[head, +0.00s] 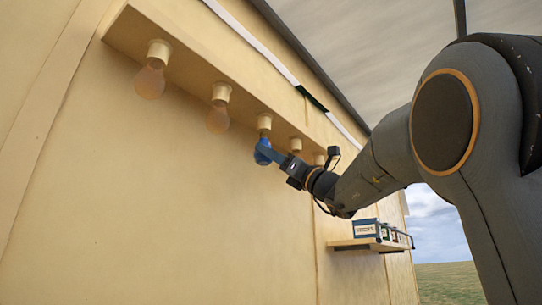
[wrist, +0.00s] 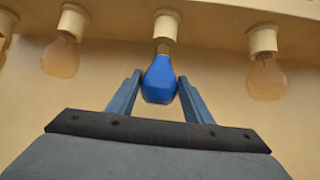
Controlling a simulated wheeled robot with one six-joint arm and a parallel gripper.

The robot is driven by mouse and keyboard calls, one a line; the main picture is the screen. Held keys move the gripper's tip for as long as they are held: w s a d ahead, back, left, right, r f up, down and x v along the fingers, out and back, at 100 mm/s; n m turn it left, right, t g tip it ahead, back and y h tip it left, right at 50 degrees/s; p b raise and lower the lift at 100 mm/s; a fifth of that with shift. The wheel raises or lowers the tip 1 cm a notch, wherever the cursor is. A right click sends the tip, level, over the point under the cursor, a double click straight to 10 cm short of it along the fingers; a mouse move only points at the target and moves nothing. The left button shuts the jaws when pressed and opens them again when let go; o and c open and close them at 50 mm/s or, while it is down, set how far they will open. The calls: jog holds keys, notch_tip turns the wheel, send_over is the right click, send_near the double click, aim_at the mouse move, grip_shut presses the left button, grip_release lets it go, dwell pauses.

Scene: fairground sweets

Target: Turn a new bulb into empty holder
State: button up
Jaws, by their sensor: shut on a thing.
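A blue bulb (wrist: 159,80) hangs upright, cap up, between the two fingers of my gripper (wrist: 160,86) in the wrist view. My gripper is shut on its glass. Its brass cap meets the mouth of a cream holder (wrist: 166,25) right above it; part of the thread still shows, and I cannot tell how deep it sits. In the head view the blue bulb (head: 262,152) is under the middle holder (head: 264,121), partly covered by my gripper (head: 266,153).
Clear orange-tinted bulbs (head: 150,80) (head: 218,118) hang in holders to the left, and another bulb (wrist: 266,80) is close on the right in the wrist view. The board (head: 190,60) runs above. A shelf (head: 362,244) with small boxes (head: 367,229) is lower right.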

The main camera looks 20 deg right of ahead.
jog(key=shift+r, duration=1.25)
dwell(2.8)
jog(key=shift+w+d+n+g+y+p, duration=0.15)
jog(key=shift+n+g+y+p, duration=0.7)
jog(key=shift+g+y, duration=0.5)
jog(key=shift+w+d+n+g+y+p, duration=0.15)
jog(key=shift+n+g+y+p, duration=0.8)
jog(key=shift+g, duration=0.6)
jog(key=shift+n+g+y+p, duration=0.3)
jog(key=shift+g+y, duration=0.2)
jog(key=shift+g, duration=0.3)
jog(key=shift+f, duration=0.35)
jog(key=shift+r, duration=0.4)
jog(key=o, duration=1.1)
jog(key=shift+o, duration=0.2)
